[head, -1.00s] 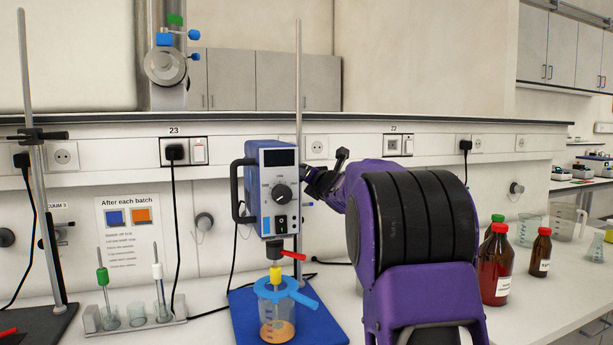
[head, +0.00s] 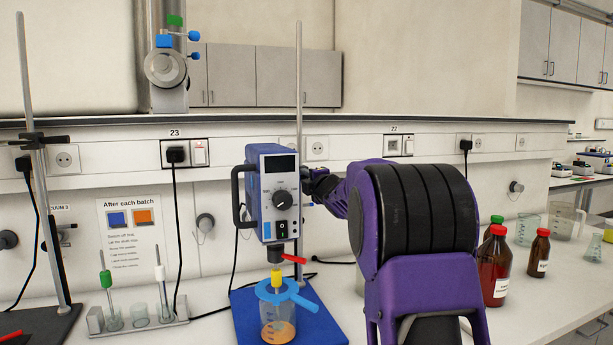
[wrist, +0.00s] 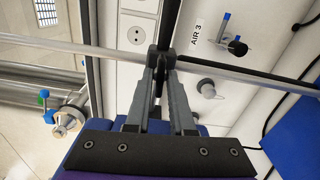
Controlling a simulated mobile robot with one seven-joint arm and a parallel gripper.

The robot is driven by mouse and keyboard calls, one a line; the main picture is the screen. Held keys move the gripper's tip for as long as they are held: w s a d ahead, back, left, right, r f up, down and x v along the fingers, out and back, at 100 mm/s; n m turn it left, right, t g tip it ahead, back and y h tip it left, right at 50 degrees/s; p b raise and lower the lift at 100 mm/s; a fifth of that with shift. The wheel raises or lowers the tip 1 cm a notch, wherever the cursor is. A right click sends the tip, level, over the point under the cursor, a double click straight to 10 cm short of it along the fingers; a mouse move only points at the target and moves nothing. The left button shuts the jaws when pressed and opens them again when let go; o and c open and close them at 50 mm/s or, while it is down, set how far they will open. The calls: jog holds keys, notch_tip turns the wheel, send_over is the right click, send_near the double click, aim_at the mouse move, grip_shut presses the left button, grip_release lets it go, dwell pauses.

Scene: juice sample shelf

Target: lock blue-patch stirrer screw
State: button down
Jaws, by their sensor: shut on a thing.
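The stirrer (head: 279,195), a blue and grey motor head with a dial, hangs at the upright stand rod (head: 298,80) above a blue patch (head: 322,318). A beaker with orange liquid and a blue clamp ring (head: 283,292) stands on the patch. My gripper (head: 318,184) is just right of the stirrer head, by the rod, partly hidden by my purple wrist. In the wrist view my gripper (wrist: 160,62) is shut on a small dark part, apparently the screw, where the metal rod (wrist: 225,77) crosses. The screw itself is mostly covered by the fingers.
A second stand (head: 45,200) is at the left, with a tube rack (head: 138,322) near it. Red and brown bottles (head: 495,265) stand right of my arm. A red lever (head: 293,259) sticks out below the stirrer. A power cord runs behind.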

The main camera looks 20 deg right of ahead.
jog(key=shift+r+m, duration=0.1)
jog(key=shift+m, duration=0.5)
jog(key=c, duration=0.8)
grip_release()
jog(key=shift+o, duration=0.2)
jog(key=shift+s, duration=0.15)
